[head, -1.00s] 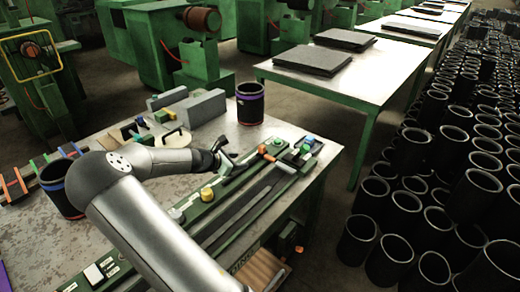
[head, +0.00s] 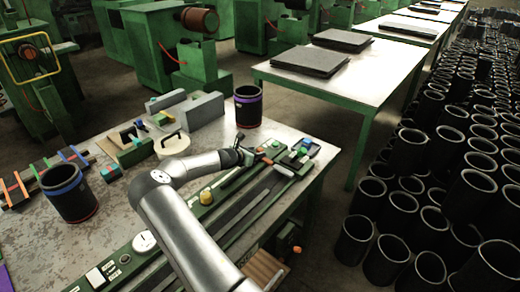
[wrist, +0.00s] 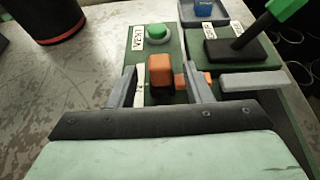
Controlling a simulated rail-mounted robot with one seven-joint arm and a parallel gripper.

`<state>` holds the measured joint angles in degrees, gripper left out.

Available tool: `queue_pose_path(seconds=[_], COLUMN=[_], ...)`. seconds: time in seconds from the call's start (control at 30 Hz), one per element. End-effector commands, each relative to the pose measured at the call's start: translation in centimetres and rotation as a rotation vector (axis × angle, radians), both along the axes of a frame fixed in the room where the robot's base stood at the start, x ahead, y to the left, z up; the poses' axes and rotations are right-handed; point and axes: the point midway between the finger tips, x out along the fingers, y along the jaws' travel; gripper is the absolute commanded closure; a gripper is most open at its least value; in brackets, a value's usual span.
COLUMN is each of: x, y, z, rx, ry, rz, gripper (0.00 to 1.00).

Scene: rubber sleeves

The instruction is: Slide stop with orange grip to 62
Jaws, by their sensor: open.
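The stop's orange grip (wrist: 160,69) is a small upright block on a green rail bed. In the wrist view it stands between the fingertips of my gripper (wrist: 161,88). The gripper is open, with one grey finger on each side of the grip and visible gaps beside it. A smaller orange piece joins the grip on its right, leading toward a grey bar (wrist: 253,80). In the head view my gripper (head: 256,156) is over the far part of the green fixture and largely hides the grip. The scale's numbers are not readable.
A green button (wrist: 158,33) stands just beyond the grip. A black block with a green-tipped lever (wrist: 285,8) is to the right. A yellow knob (head: 206,197) sits nearer on the fixture. A black sleeve (head: 248,106) stands behind on the table.

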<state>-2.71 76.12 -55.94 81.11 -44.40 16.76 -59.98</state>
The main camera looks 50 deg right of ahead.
Motion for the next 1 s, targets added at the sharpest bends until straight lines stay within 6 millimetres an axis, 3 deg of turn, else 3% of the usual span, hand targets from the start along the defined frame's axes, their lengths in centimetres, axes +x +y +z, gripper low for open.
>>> queue_pose_path(seconds=[0.23, 0.6, 0.77, 0.8, 1.0], x=[0.2, 0.3, 0.3, 0.3, -1.0], y=[-2.9, -3.4, -3.4, -3.4, -3.8], z=[-1.1, -1.4, -1.4, -1.4, -1.6], rx=[0.000, 0.001, 0.001, 0.000, 0.000], ry=[-0.001, -0.001, -0.001, -0.001, -0.001], rz=[0.000, 0.000, 0.000, 0.000, -0.024], gripper=[0.55, 0.55, 0.96, 1.00, 1.00])
